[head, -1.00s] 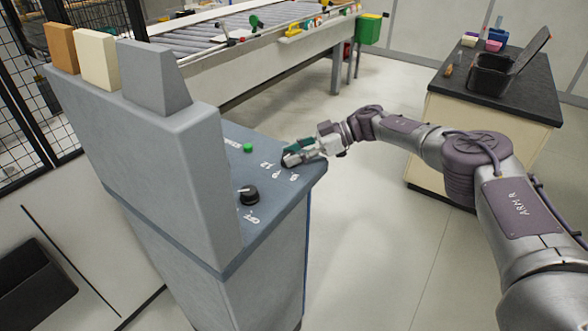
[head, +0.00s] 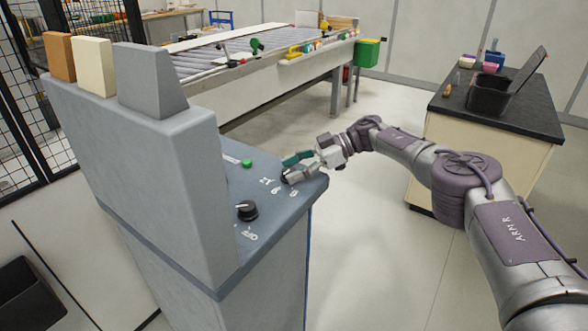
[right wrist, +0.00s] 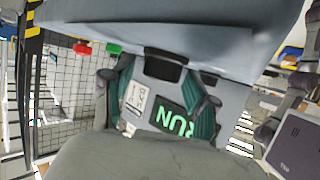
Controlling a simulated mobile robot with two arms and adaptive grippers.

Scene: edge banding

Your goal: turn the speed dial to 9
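The grey control cabinet (head: 262,265) has a sloped top panel. A dark dial (head: 287,179) sits near the panel's right end beside white numbers, mostly hidden by my right gripper (head: 296,167). Another black dial (head: 247,210) with a white pointer mark stands nearer, by an OFF label. In the head view, the right gripper's fingers are at the numbered dial, one teal finger behind it and one grey part over it. In the right wrist view, the teal fingers (right wrist: 162,98) stand apart, with a black block and a green RUN sign between them. Contact with the dial is unclear. My left gripper is out of view.
A roller table (head: 215,60) stands behind. A black-topped counter (head: 480,118) is at right, with open floor between.

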